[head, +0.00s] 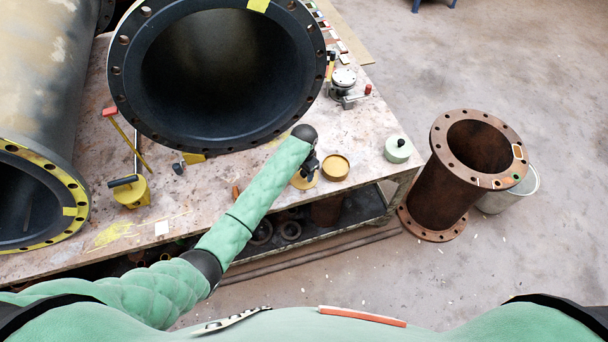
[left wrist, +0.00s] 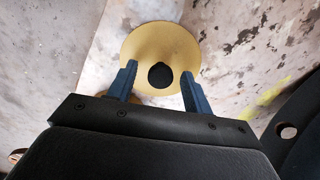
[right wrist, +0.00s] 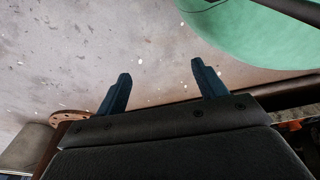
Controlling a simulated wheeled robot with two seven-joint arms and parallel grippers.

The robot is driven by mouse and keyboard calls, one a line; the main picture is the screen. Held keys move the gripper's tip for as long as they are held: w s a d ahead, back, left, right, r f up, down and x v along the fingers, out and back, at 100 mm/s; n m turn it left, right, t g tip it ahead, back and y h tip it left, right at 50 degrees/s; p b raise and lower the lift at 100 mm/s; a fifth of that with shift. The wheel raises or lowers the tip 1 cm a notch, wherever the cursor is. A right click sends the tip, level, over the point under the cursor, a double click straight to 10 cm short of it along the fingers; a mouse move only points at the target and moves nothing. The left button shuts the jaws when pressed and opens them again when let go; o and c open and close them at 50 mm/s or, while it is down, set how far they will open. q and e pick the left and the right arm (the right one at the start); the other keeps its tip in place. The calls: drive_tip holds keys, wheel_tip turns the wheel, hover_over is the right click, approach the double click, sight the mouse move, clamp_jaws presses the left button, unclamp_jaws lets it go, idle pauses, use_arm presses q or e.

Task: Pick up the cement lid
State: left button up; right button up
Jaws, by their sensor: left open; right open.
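A round tan lid with a black knob, which looks like the cement lid (left wrist: 160,40), lies flat on the worktable in the left wrist view. My left gripper (left wrist: 158,82) is open, with its blue fingers on either side of the knob; I cannot tell whether they touch the lid. In the head view the lid (head: 304,182) is mostly hidden under my left gripper (head: 308,170). An open tan tin (head: 335,168) stands just right of it. My right gripper (right wrist: 160,83) is open and empty over the floor, seen only in the right wrist view.
The stained worktable (head: 350,130) carries a large black flanged pipe (head: 225,142) behind the lid. A rusty flanged pipe (head: 440,190) and a bucket (head: 494,203) stand on the floor.

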use_arm(q)
drive_tip(key=shift+f, duration=0.15)
drive_tip(key=c, duration=1)
